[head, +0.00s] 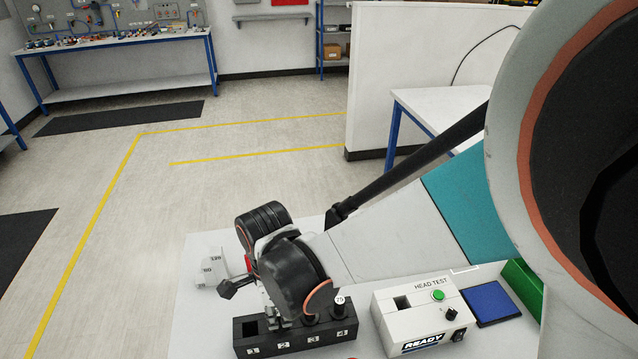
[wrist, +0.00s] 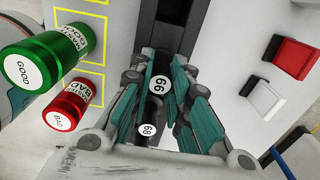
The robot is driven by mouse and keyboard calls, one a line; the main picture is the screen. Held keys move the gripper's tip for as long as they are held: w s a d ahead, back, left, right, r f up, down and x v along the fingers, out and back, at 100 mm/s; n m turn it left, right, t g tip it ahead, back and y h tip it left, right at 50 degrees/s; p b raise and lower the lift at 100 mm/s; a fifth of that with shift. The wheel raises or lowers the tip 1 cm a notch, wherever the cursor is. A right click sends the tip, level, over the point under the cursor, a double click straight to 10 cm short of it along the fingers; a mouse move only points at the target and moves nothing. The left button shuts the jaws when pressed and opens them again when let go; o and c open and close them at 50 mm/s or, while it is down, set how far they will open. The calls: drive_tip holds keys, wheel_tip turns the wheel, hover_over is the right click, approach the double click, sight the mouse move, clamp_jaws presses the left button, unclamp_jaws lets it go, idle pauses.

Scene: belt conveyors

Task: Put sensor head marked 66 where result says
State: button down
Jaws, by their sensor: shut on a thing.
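In the head view my gripper (head: 278,319) is low over the black numbered rack (head: 290,343), around slot 2, and hides the held head. Whether the head is clear of its slot cannot be told. The white HEAD TEST box (head: 395,328) stands right of the rack. Its display reads READY, its square socket looks empty, and its button is green.
A head marked 75 (head: 339,303) stands in rack slot 4. Slot 1 looks empty. A green GOOD cylinder (wrist: 62,52) and a red BAD cylinder (wrist: 70,104) are beside yellow outlines. A blue pad (head: 490,302) and green bin (head: 522,283) are right of the box.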

drive_tip(key=c, duration=1.4)
unclamp_jaws()
drive_tip(key=shift+c, duration=0.2)
